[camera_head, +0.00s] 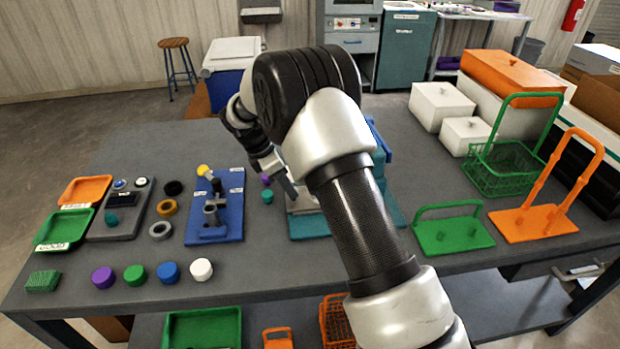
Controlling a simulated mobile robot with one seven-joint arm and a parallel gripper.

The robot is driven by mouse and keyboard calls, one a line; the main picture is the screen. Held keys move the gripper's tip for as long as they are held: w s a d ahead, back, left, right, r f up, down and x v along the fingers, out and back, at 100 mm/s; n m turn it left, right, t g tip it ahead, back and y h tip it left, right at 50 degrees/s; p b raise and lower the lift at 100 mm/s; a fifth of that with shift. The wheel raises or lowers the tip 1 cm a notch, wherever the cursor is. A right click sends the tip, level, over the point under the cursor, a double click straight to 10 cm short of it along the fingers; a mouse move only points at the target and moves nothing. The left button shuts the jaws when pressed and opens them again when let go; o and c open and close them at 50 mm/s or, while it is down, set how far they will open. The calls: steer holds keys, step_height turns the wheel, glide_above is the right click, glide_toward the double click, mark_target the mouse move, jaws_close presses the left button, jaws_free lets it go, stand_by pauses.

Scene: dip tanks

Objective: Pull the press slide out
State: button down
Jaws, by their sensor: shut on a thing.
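The press is teal, and its base (310,226) shows in the head view at the middle of the table. My arm hides most of its body. The press slide (302,201) is a pale grey piece at the left of the press, above the teal base, and is partly hidden. My gripper (287,190) reaches down to the left end of the slide and is shut on it. The exact contact between fingers and slide is too small to see clearly.
Small purple and teal pieces (267,197) sit just left of my gripper. A blue fixture (228,226) stands farther left. A green handled plate (453,236) and an orange handled rack (535,222) stand right. Table between the blue fixture and the press is mostly clear.

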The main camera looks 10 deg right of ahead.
steer(key=shift+a, duration=0.55)
steer(key=c, duration=1.5)
jaws_free()
steer(key=shift+r, duration=0.1)
steer(key=shift+a+r, duration=0.1)
steer(key=shift+r, duration=0.15)
steer(key=p+v, duration=0.1)
steer(key=v, duration=1.5)
steer(key=shift+s+a+r, duration=0.1)
steer(key=shift+r, duration=0.25)
